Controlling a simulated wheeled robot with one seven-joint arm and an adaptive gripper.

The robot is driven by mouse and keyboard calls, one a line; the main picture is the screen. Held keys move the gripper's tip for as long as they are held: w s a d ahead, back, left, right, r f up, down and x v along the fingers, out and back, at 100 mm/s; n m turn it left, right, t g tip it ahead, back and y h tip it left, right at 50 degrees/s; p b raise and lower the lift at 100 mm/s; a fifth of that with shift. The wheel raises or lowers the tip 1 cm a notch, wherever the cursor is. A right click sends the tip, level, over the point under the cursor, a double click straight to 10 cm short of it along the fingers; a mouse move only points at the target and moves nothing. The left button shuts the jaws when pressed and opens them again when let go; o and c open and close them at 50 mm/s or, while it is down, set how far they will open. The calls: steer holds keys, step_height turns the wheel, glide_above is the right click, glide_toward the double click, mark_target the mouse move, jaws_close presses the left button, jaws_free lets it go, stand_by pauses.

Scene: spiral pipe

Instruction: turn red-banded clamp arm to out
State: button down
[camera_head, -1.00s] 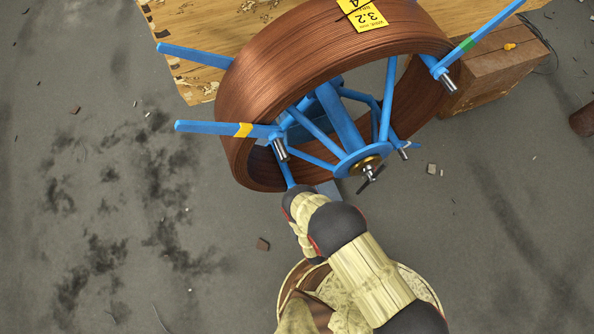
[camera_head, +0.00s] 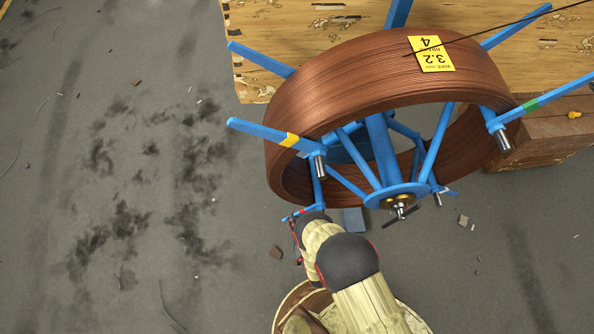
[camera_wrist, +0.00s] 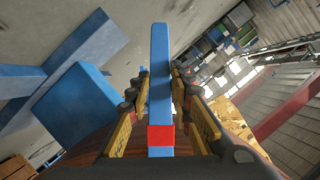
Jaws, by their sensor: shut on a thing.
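The red-banded clamp arm (camera_wrist: 160,70) is a blue bar with a red band (camera_wrist: 161,135). In the wrist view it stands between the two yellow-and-black fingers of my gripper (camera_wrist: 161,88), which is shut on it. In the head view its blue tip (camera_head: 287,218) shows at the lower left of the reel, with my wrist covering part of it. The copper wire coil (camera_head: 345,75) sits on a blue spoked reel with a hub (camera_head: 398,199).
A yellow-banded arm (camera_head: 262,133) sticks out left and a green-banded arm (camera_head: 540,100) right. A worn wooden board (camera_head: 255,60) and a wooden block (camera_head: 550,140) lie behind. The concrete floor at left is mostly open, with small debris (camera_head: 276,252).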

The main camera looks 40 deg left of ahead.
steer(key=shift+a+r, duration=0.2)
steer(key=c, duration=2)
jaws_free()
steer(key=o, duration=0.4)
steer(key=shift+d, duration=0.1)
steer(key=shift+o, duration=0.2)
steer(key=shift+f, duration=0.1)
step_height(320, 180, up, 11)
glide_above(295, 215)
steer(key=s, duration=0.1)
steer(key=shift+s+d+f, duration=0.25)
steer(key=shift+d+f, duration=0.2)
steer(key=shift+d, duration=0.2)
